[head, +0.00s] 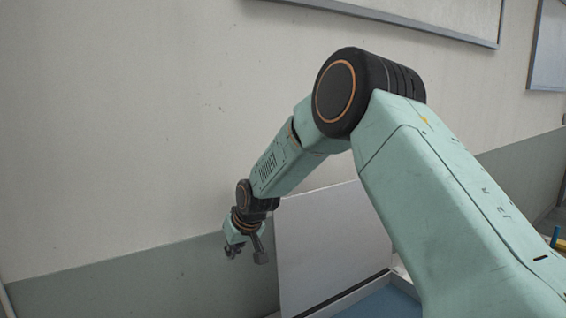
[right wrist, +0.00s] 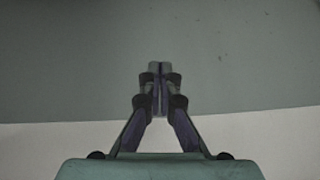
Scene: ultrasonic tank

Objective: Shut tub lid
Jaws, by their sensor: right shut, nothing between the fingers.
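The tub lid (head: 330,240) is a flat, pale grey panel standing raised, nearly upright, in the lower middle of the head view. Below it shows a bit of the tub (head: 385,300), with a light rim and blue inside; most of it is cut off by the frame or hidden by my right arm. My right gripper (head: 247,254) is at the left edge of the lid, and I cannot tell whether it touches it. In the right wrist view the gripper's fingertips (right wrist: 159,68) are together with nothing between them. My left gripper is not in view.
A pale wall (head: 120,130) with a grey-green lower band (head: 150,280) stands behind the lid and gripper. Framed boards hang high on the wall. A small yellow and blue item (head: 556,238) shows at the right edge. Open space lies left of the gripper.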

